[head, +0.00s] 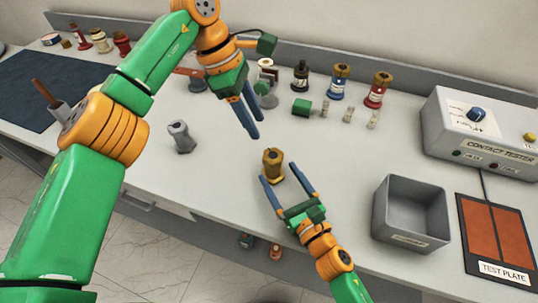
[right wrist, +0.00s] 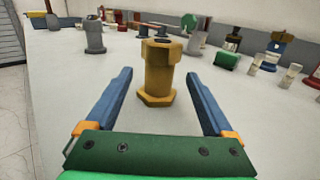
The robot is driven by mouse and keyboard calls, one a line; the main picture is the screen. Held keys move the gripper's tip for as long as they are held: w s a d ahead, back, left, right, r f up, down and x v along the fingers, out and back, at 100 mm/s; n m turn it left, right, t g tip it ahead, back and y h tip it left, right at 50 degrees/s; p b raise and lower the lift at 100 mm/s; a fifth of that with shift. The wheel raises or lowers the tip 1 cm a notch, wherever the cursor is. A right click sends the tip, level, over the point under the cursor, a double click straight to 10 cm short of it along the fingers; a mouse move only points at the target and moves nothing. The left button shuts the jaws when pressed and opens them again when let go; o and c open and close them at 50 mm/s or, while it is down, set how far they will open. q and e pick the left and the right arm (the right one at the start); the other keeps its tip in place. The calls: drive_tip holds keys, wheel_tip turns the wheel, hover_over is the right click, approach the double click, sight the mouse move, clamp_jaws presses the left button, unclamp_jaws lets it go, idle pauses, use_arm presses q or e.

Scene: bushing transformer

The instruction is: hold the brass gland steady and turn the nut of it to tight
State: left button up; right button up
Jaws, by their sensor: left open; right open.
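The brass gland (head: 273,164) stands upright on the bench near its front edge. In the right wrist view the gland (right wrist: 158,75) shows a wide hex foot and a nut (right wrist: 161,50) at its top. My right gripper (head: 289,172) is open, low over the bench, with the gland between or just beyond its blue fingertips; I see no contact. The right wrist view shows the two fingers (right wrist: 160,82) on either side of the gland. My left gripper (head: 252,124) is open and empty, above the bench, up and left of the gland.
A grey gland (head: 181,137) stands to the left. Several coloured bushings, such as the blue one (head: 339,82) and the red one (head: 377,90), stand at the back. A grey bin (head: 386,215), a contact tester (head: 470,160) and a test plate (head: 500,268) are at the right.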

sight(267, 156)
drive_tip(key=x, duration=0.7)
drive_tip(key=shift+w+a+f, duration=0.15)
drive_tip(key=shift+w, duration=0.2)
drive_tip(key=shift+s, duration=0.15)
